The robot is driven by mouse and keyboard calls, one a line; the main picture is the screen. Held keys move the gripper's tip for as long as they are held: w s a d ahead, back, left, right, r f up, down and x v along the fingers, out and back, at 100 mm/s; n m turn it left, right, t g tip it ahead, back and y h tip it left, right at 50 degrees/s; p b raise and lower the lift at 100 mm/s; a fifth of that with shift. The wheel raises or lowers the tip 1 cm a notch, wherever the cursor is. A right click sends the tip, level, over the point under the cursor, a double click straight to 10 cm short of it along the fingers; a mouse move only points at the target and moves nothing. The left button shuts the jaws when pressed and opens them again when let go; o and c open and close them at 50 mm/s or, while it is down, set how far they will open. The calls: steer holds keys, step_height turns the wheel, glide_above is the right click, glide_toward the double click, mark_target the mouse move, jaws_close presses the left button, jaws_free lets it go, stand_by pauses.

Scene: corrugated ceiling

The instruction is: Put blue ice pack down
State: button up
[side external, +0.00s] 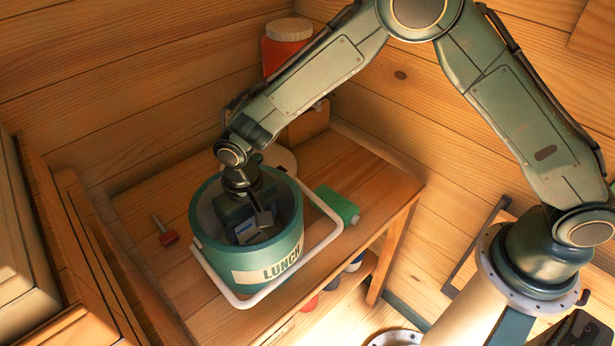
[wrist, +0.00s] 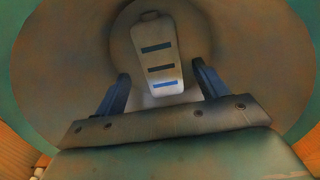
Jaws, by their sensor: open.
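The ice pack (wrist: 153,32) is a pale, rounded slab with several blue stripes. In the wrist view it lies inside the lunch bucket, at the bottom or leaning on the inner wall; I cannot tell which. The bucket (side external: 285,248) is teal with a "LUNCH" label and stands upright on the wooden table. My gripper (side external: 252,215) reaches down into it. In the wrist view my gripper (wrist: 161,72) is open, one finger on each side of the pack's lower part, with gaps visible. In the side view the pack is mostly hidden.
The bucket's white handle (side external: 333,214) hangs down outside its rim. A green bottle (side external: 338,205) lies right of the bucket, and a small red-headed item (side external: 168,238) lies left. A red jar with a pale lid (side external: 288,42) stands behind.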

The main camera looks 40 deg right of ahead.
mark_target(255, 240)
step_height(255, 240, up, 11)
steer(key=shift+r, duration=0.2)
stand_by(0.3)
stand_by(0.5)
steer(key=s+d+r+t, duration=0.1)
steer(key=s+d+r, duration=0.3)
steer(key=d+r, duration=0.35)
steer(key=s+d+r+t, duration=0.1)
steer(key=s+d+r, duration=0.2)
steer(key=d+r, duration=0.45)
steer(key=s+d+t, duration=0.1)
steer(key=s+d, duration=0.5)
steer(key=s, duration=0.2)
steer(key=s+d+r+t, duration=0.1)
steer(key=s+d+t, duration=0.1)
steer(key=s+d, duration=0.4)
steer(key=s, duration=0.3)
steer(key=shift+t, duration=0.3)
